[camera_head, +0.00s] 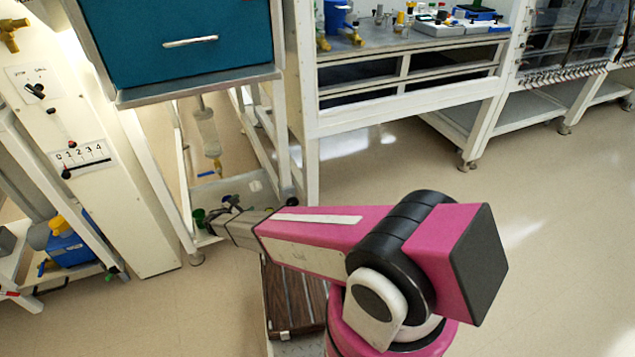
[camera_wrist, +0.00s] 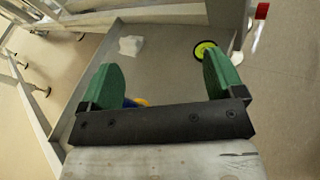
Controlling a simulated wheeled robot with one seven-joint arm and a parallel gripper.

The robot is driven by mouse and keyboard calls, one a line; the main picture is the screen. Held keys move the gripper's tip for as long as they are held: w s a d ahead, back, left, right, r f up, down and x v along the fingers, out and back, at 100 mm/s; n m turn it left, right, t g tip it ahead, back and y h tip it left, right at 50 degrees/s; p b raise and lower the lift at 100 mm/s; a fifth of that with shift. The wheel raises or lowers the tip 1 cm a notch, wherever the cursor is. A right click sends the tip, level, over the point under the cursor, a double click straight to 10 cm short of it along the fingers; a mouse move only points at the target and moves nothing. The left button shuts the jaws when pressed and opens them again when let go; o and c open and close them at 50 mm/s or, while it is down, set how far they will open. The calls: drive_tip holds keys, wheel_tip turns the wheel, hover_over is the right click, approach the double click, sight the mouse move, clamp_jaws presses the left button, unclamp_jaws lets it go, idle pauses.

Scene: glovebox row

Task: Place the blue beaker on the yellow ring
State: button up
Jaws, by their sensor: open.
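My gripper (camera_wrist: 160,62) is open, its two green fingers apart over a grey tray (camera_wrist: 165,45) with raised edges. A small blue and yellow patch (camera_wrist: 136,102) shows low between the fingers, mostly hidden behind the black gripper bar. I cannot tell whether it is the blue beaker or the ring. A round yellow-green thing with a dark middle (camera_wrist: 205,50) lies in the tray just beyond the right finger; I cannot tell whether it is the yellow ring. In the head view my gripper (camera_head: 215,208) is low at the tray, under the teal cabinet.
A white crumpled thing (camera_wrist: 130,45) lies toward the tray's far left. A red-tipped part (camera_wrist: 262,11) stands at its right edge. The teal cabinet (camera_head: 180,45) overhangs from above, and white frame legs (camera_head: 155,180) stand close by. The floor at right (camera_head: 560,220) is clear.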

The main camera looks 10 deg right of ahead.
drive_tip(key=s+d+r+m+g+y, duration=0.1)
drive_tip(key=s+d+r+m+g, duration=0.3)
drive_tip(key=d, duration=0.3)
drive_tip(key=s+d+r+m+g, duration=0.1)
drive_tip(key=d+r+m+g, duration=0.1)
drive_tip(key=d+r+m, duration=0.4)
drive_tip(key=s+d+r+m+g+y, duration=0.1)
drive_tip(key=s+d+r+m+g, duration=0.2)
drive_tip(key=d, duration=0.6)
drive_tip(key=s+d+r+m+g+y, duration=0.1)
drive_tip(key=s+d+r+m+y, duration=0.3)
drive_tip(key=s+r, duration=0.3)
drive_tip(key=s+d+r+m+g+y, duration=0.1)
drive_tip(key=s+d+r+m+y, duration=0.3)
drive_tip(key=s+d+r+m, duration=0.1)
wheel_tip(320, 180, up, 3)
drive_tip(key=shift+s+d+r+m+y, duration=0.1)
drive_tip(key=shift+s+d+m+y, duration=0.25)
drive_tip(key=shift+s+m, duration=0.6)
